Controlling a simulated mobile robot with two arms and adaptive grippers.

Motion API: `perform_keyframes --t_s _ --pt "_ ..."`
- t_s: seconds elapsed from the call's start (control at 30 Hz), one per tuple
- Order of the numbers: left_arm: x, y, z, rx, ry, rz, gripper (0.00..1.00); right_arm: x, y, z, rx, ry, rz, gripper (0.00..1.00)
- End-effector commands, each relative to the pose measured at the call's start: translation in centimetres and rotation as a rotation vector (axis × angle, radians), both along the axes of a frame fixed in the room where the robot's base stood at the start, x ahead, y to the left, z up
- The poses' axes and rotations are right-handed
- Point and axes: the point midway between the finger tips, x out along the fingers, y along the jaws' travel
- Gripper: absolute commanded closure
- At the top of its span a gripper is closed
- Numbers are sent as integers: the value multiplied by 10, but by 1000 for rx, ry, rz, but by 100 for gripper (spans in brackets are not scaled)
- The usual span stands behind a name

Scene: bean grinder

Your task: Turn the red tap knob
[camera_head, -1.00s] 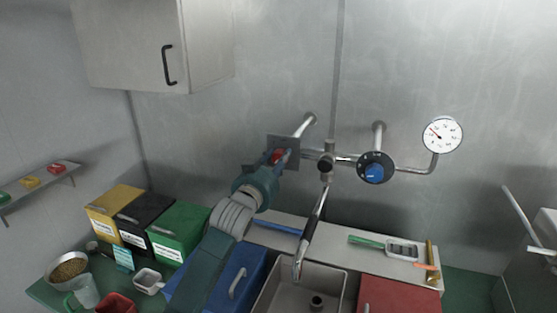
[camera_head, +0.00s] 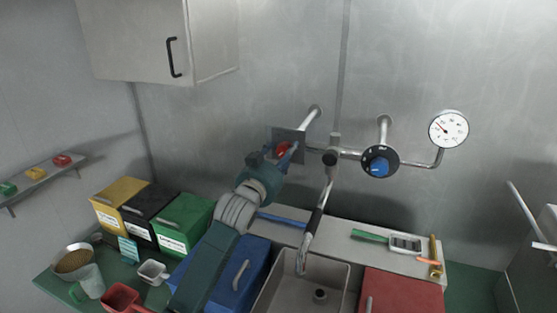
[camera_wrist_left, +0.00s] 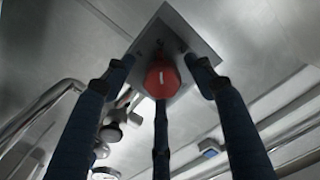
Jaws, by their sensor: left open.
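The red tap knob (camera_head: 283,149) sits on a grey square plate (camera_head: 298,138) at the wall. In the left wrist view the red knob (camera_wrist_left: 162,77) faces me, with a white mark on it. My left gripper (camera_head: 276,156) is open in front of the knob. In the wrist view the fingers of my left gripper (camera_wrist_left: 160,85) spread to the left, right and below the knob. Gaps show at both sides; I cannot tell whether the lower finger touches it. The gripper hides part of the knob in the head view. My right gripper is not in view.
A faucet (camera_head: 318,205) hangs over the sink (camera_head: 335,275), right of the gripper. A blue-knobbed dial (camera_head: 380,163) and a gauge (camera_head: 449,129) are further right. Bins (camera_head: 184,224) stand at left, and a cabinet (camera_head: 130,40) hangs above. Wall space between cabinet and plate is clear.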

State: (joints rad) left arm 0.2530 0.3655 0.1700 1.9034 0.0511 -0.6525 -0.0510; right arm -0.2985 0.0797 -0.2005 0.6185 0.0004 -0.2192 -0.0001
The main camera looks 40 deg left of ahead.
Motion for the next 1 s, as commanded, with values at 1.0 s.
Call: perform_keyframes --t_s 1.0 --pt "-116 -26 -1 -2 3 1 45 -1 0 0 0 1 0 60"
